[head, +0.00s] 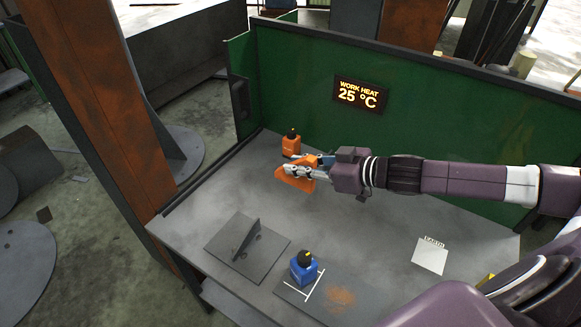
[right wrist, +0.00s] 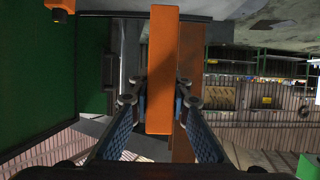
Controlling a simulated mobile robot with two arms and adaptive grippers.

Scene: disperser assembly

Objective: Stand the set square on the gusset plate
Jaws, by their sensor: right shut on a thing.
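The orange set square (head: 296,178) is held in my right gripper (head: 309,171) above the back part of the bench, clear of its surface as far as I can tell. In the right wrist view the set square (right wrist: 162,70) shows edge-on as an orange bar between the two blue finger pads. The dark grey gusset plate (head: 224,243) lies flat on the bench at the front left, with a triangular gusset standing on it. No set square stands on it. The right gripper is behind and to the right of the plate. My left gripper is not in view.
An orange bottle (head: 291,145) stands behind the gripper. A blue bottle (head: 304,269) stands on a flat plate (head: 315,301) with white marks and a rusty patch. A white card (head: 430,258) lies at right. A green wall (head: 430,120) closes the back. The mid-bench is clear.

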